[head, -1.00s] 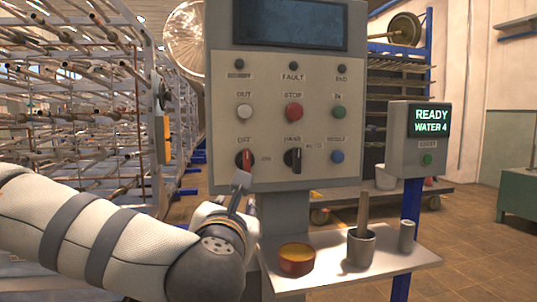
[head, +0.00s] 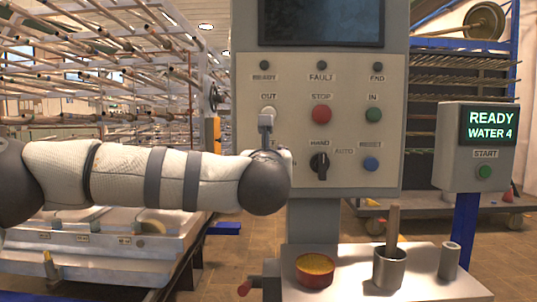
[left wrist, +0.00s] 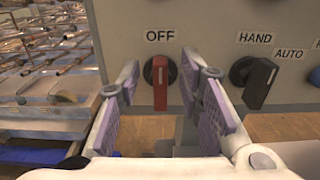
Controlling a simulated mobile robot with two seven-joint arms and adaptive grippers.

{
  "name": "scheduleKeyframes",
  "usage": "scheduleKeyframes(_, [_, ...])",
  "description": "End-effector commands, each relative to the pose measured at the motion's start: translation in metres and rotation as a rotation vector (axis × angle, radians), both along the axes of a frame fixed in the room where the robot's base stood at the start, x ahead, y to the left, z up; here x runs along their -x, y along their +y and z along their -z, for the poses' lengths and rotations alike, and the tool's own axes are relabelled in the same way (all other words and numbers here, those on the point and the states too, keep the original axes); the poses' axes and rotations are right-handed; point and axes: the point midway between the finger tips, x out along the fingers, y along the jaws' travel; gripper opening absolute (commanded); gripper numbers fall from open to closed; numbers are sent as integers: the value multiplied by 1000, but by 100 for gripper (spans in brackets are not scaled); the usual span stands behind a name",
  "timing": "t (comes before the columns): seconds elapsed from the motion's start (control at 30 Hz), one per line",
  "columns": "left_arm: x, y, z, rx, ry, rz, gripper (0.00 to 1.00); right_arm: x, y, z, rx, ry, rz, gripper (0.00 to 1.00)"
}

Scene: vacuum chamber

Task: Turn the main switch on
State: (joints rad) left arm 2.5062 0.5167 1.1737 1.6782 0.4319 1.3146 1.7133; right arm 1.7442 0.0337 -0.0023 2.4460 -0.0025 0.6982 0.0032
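The main switch is a red rotary handle (left wrist: 160,84) on a black round base, under the label OFF in the left wrist view. Its handle stands upright, in line with that label. In the head view it is hidden behind my left gripper (head: 267,125) and forearm. In the left wrist view my left gripper (left wrist: 160,70) is open, with one purple-padded finger on each side of the red handle. I cannot tell whether either finger touches it. The control panel (head: 390,140) faces me. My right gripper is not in view.
A black HAND/AUTO switch (head: 319,163) sits just right of the main switch, with a red STOP button (head: 321,114) above. A shelf (head: 438,285) below carries a red bowl (head: 315,271) and a metal cup (head: 389,268). A READY box (head: 450,150) stands right.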

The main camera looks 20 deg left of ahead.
Motion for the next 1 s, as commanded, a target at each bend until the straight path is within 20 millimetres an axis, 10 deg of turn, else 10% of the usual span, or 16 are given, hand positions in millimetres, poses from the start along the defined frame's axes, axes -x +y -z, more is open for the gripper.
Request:
scheduleKeyframes(0.43, [-25,7,0,-1,0,1,33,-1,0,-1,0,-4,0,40])
scheduleKeyframes(0.6, [-25,7,0,-1,0,1,0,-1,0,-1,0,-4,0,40])
scheduleKeyframes(1.0, [-24,6,-2,-35,8,0,0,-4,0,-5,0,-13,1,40])
